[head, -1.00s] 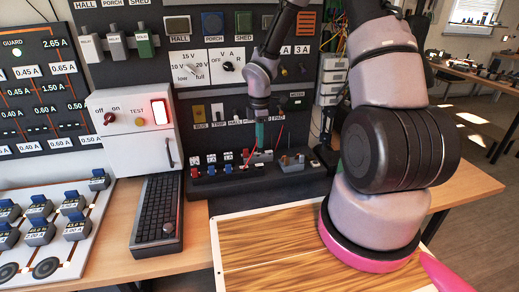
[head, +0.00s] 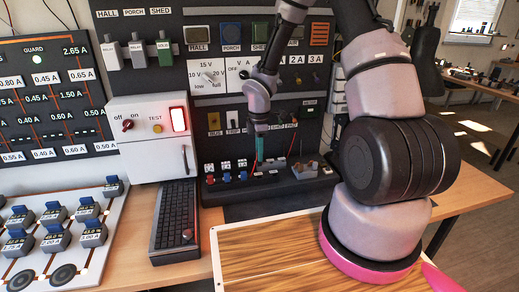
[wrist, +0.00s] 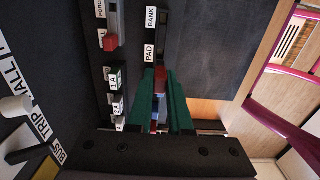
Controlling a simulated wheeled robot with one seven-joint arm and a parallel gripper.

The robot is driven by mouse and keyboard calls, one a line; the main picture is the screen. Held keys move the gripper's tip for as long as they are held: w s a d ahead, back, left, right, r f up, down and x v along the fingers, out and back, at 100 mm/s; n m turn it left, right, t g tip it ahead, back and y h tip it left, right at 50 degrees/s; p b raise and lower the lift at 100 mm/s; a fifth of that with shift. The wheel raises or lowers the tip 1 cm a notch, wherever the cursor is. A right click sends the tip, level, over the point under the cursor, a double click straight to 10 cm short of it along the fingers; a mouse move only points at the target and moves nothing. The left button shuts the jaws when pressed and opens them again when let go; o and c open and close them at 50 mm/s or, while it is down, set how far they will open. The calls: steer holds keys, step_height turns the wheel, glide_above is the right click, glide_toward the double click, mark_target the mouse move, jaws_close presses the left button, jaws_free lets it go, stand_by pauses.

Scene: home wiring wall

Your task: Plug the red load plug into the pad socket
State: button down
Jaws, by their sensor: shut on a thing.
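My gripper (head: 259,162) hangs low in front of the lower wall panel, just above the dark shelf with the plugs. Its teal-green fingers are closed. In the wrist view the fingers (wrist: 167,105) grip a small red piece, the red load plug (wrist: 160,76), seen at their tips. The plug is close to the label PAD (wrist: 150,52). The pad socket itself is hidden by the plug and fingers, so I cannot tell whether the plug is in it. In the head view the plug is too small to make out.
A red plug (head: 211,180) and blue plugs (head: 227,177) stand on the shelf left of my gripper. A grey block (head: 304,170) stands to its right. The white box (head: 150,140) and black keyboard (head: 175,220) are further left. A wooden board (head: 270,260) lies in front.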

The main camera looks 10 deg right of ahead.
steer(key=shift+f, duration=2)
steer(key=shift+f, duration=1.7)
steer(key=c, duration=0.8)
jaws_free()
steer(key=shift+o, duration=0.2)
step_height(320, 180, up, 11)
steer(key=shift+f, duration=0.1)
